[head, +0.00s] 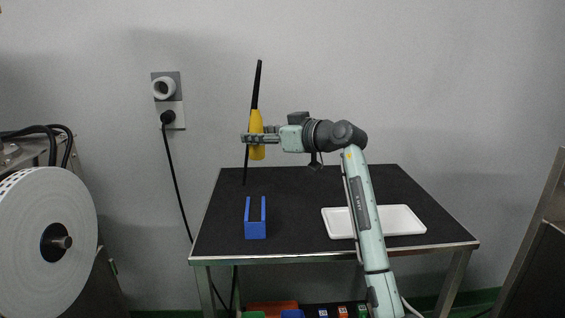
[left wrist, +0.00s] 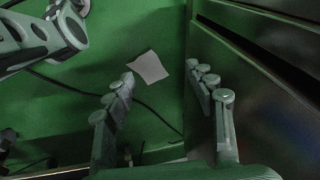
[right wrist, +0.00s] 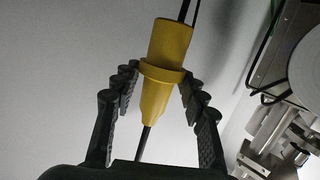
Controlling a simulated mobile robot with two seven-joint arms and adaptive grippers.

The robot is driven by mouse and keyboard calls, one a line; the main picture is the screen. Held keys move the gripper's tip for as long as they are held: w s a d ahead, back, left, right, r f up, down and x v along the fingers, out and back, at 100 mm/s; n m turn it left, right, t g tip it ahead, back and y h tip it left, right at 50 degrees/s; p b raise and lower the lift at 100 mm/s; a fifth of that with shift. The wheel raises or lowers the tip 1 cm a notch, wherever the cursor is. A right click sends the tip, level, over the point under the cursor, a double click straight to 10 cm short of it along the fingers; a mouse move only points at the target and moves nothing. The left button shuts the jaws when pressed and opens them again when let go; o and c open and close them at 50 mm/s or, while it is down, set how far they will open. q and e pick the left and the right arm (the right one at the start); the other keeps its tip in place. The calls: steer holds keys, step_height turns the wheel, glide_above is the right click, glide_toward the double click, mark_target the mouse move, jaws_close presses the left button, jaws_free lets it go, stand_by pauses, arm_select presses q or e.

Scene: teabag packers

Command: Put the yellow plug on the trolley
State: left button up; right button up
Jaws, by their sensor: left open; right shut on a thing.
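The yellow plug (head: 257,124) has a black cable or rod sticking out above and a thinner black piece below. My right gripper (head: 256,139) is shut on the plug and holds it nearly upright, above the left part of the trolley's black top (head: 300,195). In the right wrist view the plug (right wrist: 165,75) sits between the two dark fingers (right wrist: 155,85). My left gripper is not in the head view; in the left wrist view its fingers (left wrist: 170,90) are apart with nothing between them, over a green floor.
A blue open holder (head: 255,228) stands at the front left of the trolley top, and a white tray (head: 407,219) lies at the right. Bare top lies between them. A white roll (head: 25,240) is at the far left. A wall socket (head: 171,118) has a black cord hanging down.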

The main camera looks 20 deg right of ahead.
steer(key=d+f, duration=0.1)
steer(key=f, duration=0.1)
steer(key=w+d+f, duration=0.1)
steer(key=d+f, duration=0.1)
steer(key=w+d+f, duration=0.1)
steer(key=f, duration=0.2)
steer(key=shift+w+d, duration=0.1)
steer(key=shift+d, duration=0.25)
arm_select(q)
steer(key=shift+w, duration=0.45)
steer(key=shift+s, duration=0.1)
arm_select(e)
steer(key=shift+f, duration=0.1)
arm_select(q)
steer(key=shift+s+f, duration=0.2)
steer(key=shift+s, duration=0.4)
arm_select(e)
steer(key=shift+f, duration=0.55)
